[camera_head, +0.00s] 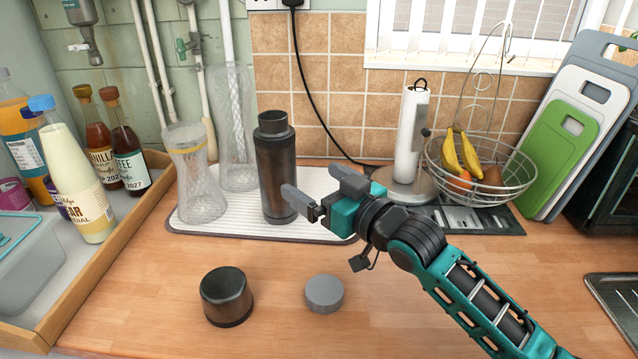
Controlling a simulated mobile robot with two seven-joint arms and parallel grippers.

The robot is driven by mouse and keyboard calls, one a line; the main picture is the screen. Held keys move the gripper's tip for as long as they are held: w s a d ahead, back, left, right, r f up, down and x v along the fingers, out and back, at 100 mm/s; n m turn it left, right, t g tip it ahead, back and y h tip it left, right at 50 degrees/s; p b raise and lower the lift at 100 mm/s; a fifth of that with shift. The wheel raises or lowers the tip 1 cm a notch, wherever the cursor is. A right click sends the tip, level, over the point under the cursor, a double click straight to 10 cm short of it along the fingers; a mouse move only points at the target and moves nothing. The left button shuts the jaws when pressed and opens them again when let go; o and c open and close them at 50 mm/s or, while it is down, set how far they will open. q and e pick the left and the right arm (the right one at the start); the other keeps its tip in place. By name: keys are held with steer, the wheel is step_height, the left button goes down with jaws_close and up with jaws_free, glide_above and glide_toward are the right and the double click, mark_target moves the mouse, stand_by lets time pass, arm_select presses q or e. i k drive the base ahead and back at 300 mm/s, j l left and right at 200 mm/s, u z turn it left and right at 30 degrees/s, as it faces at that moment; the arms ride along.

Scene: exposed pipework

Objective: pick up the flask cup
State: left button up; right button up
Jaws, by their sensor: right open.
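The flask cup (227,296), a dark grey-black short cylinder, stands on the wooden counter at the lower left of centre. A small grey disc-shaped stopper (324,293) lies to its right. The tall dark flask (277,170), without a cup on top, stands upright on the white ribbed mat. My right gripper (313,184) is open and empty, just right of the flask's lower body and partly in front of the mat. It is behind and to the right of the flask cup, well apart from it. My left gripper is not in view.
Two clear glasses (199,178) stand on the mat (250,231). A wooden tray (109,253) with bottles is at the left. A paper towel holder (408,137), wire fruit basket (490,190) and chopping boards (560,140) stand at the back right. The front counter is mostly clear.

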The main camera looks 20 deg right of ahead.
mark_target(227, 300)
steer(key=k+j, duration=0.25)
steer(key=k, duration=0.25)
steer(key=k+j, duration=0.2)
steer(key=k, duration=0.25)
